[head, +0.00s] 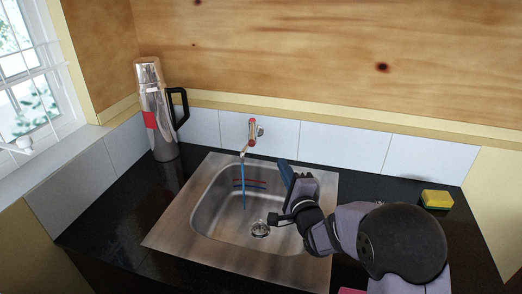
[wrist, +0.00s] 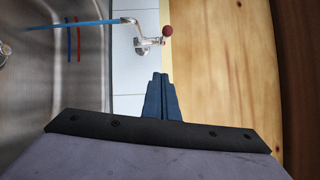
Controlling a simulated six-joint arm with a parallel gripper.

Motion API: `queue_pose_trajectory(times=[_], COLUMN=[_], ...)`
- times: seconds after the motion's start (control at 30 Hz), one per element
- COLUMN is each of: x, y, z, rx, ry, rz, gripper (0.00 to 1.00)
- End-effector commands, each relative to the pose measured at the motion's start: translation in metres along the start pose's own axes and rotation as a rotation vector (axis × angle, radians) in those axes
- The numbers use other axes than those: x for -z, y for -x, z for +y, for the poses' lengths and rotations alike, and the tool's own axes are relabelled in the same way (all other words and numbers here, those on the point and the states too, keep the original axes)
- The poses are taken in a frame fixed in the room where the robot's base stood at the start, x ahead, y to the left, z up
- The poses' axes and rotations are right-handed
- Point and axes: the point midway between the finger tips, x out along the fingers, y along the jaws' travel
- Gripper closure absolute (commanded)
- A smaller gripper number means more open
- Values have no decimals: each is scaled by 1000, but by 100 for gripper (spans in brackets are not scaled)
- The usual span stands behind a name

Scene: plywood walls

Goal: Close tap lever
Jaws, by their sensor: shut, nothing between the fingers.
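The wall tap (head: 248,143) is mounted on the white tiles behind the sink, with a red lever end (head: 252,122) pointing up. A blue stream of water (head: 243,185) runs from its spout into the sink. In the wrist view the tap (wrist: 140,32) lies ahead of the fingers, with its round red lever knob (wrist: 167,31) over the wooden wall edge. My gripper (head: 284,164) is over the right rim of the sink, to the right of and apart from the tap. Its blue fingers (wrist: 161,76) are together, with nothing between them.
The steel sink (head: 170,224) is set in a black counter. A metal flask (head: 158,125) with a black handle stands left of it. A yellow sponge (head: 437,199) lies on the right. A window (head: 25,75) is at far left. The tiled wall is close behind the tap.

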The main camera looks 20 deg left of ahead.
Motion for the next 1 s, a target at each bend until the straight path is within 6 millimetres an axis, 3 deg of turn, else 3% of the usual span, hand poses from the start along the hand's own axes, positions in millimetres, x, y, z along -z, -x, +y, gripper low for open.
queue_pose_trajectory(times=[0.27,0.47,1.0], x=[-3,-3,-3], y=[-4,-17,-88], z=[-2,-2,-4], rx=[14,12,12], ry=[-18,-16,-15], rz=[-8,-8,-7], gripper=[100,100,100])
